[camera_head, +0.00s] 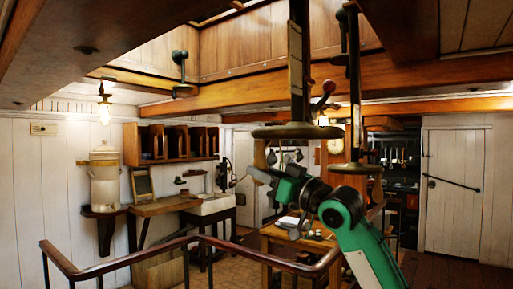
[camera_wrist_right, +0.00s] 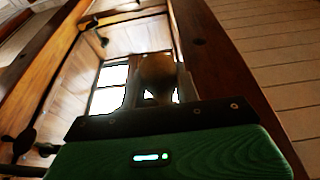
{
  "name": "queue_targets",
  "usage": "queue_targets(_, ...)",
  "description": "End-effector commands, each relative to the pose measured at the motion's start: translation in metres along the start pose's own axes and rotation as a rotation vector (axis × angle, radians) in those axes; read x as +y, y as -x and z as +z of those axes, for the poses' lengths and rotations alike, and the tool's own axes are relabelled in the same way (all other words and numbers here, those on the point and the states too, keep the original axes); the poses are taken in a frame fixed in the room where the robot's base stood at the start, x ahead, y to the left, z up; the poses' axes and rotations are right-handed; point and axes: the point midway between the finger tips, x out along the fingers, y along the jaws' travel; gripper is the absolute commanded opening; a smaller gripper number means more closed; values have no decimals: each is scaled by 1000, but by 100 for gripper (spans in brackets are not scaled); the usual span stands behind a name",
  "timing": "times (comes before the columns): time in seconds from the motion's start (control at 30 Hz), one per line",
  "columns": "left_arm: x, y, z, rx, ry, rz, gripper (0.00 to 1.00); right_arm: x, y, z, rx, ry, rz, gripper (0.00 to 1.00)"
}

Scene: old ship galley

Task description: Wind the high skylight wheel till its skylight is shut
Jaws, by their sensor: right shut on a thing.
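A dark flat wheel (camera_head: 297,131) hangs on a thick vertical rod from the skylight well. A pale wooden handle (camera_head: 260,153) hangs from the left of its rim. My right gripper (camera_head: 262,170) reaches up from below and is shut on this handle, whose rounded wooden end (camera_wrist_right: 158,70) shows between the fingers in the right wrist view. A second, lower wheel (camera_head: 355,169) hangs on another rod to the right. The wrist view looks up into the skylight well, with bright panes (camera_wrist_right: 110,88); I cannot tell how far the skylight is open. My left gripper is not in view.
Heavy ceiling beams (camera_head: 270,90) frame the well close above the wheels. A wooden rail (camera_head: 190,243) runs across the front. A table (camera_head: 275,234) stands behind my right arm. A white door (camera_head: 455,190) is at the right.

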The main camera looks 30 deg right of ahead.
Motion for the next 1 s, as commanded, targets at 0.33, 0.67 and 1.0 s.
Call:
queue_targets(0.33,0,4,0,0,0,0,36,25,-4,0,-2,1,5,9)
queue_targets(0.67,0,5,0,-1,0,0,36,65,-5,2,0,1,3,9)
queue_targets(1.0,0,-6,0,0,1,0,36,108,16,-4,1,1,2,9)
